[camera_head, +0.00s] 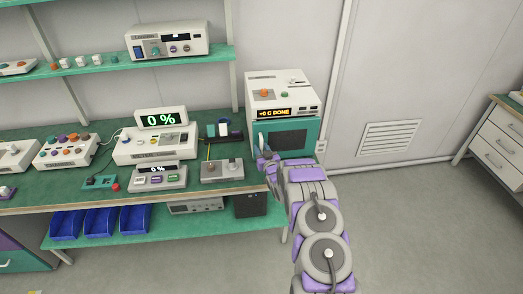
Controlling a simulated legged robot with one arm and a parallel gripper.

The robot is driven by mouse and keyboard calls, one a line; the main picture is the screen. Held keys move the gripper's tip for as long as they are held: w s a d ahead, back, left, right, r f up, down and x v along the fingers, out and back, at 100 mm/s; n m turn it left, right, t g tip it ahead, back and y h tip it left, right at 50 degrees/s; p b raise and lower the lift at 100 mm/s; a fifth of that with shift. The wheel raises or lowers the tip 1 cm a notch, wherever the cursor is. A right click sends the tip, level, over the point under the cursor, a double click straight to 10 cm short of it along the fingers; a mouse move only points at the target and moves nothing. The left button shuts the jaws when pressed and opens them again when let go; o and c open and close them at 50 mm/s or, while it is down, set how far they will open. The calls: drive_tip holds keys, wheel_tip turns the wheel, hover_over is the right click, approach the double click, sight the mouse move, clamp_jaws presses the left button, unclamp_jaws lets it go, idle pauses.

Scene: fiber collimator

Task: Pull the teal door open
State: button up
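The teal door (305,125) is the front of a white box-shaped device (282,90) at the right end of the bench. The door has a dark window and looks shut. A pale upright handle (262,139) shows at its left side. My gripper (264,157) is in front of the lower left part of the door, close to the handle's lower end. I cannot tell whether it touches the handle or whether its fingers are open. My purple and grey arm hides the door's lower part.
The device's display (274,113) reads about "0 C DONE". A grey box with a knob (222,171) stands left of my gripper on the green bench (230,195). A white drawer cabinet (500,145) stands far right. The floor between is clear.

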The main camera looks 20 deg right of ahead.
clamp_jaws()
drive_tip(key=shift+s, duration=0.1)
idle(0.4)
